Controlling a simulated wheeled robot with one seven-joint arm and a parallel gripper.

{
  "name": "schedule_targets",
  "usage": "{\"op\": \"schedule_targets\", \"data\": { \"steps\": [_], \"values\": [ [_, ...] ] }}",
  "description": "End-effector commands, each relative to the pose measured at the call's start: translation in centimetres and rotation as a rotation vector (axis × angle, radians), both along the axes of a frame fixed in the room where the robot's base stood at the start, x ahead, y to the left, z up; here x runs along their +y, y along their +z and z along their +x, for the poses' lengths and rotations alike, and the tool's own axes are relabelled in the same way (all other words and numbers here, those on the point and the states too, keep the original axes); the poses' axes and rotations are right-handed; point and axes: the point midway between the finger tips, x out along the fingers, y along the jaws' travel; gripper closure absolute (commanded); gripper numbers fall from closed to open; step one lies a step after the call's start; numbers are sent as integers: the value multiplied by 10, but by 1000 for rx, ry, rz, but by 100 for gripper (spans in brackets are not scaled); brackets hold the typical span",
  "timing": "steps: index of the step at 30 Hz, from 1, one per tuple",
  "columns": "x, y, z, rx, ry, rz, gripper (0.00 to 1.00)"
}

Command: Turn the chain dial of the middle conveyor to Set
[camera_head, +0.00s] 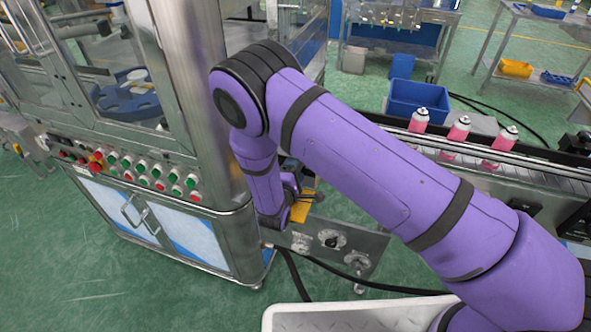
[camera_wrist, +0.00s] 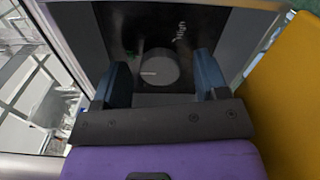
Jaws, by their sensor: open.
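In the wrist view, a round grey dial (camera_wrist: 159,68) sits on a dark plate. A short white mark shows on the dial's left part. A small green mark lies left of the dial, and white lettering (camera_wrist: 180,33), hard to read, lies at its upper right. My gripper (camera_wrist: 161,66) is open, with one dark blue finger on each side of the dial. Whether the fingers touch it, I cannot tell. In the head view my arm hides this dial; the wrist end is by the cabinet corner, above a metal panel (camera_head: 362,243) with round knobs.
A steel machine cabinet (camera_head: 130,180) with several buttons stands at the left. A conveyor (camera_head: 500,172) carrying pink cans (camera_head: 458,131) runs behind my arm. A blue bin (camera_head: 418,98) stands beyond. A yellow surface (camera_wrist: 290,100) is close at the right of the wrist view.

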Motion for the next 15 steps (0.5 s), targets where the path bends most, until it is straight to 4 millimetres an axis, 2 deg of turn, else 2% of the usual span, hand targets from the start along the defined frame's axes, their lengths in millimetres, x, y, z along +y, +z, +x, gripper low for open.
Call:
{"op": "schedule_targets", "data": {
  "steps": [5,15],
  "values": [
    [8,0,-20,3,2,0,33],
    [29,0,-78,2,3,0,33]
  ]
}}
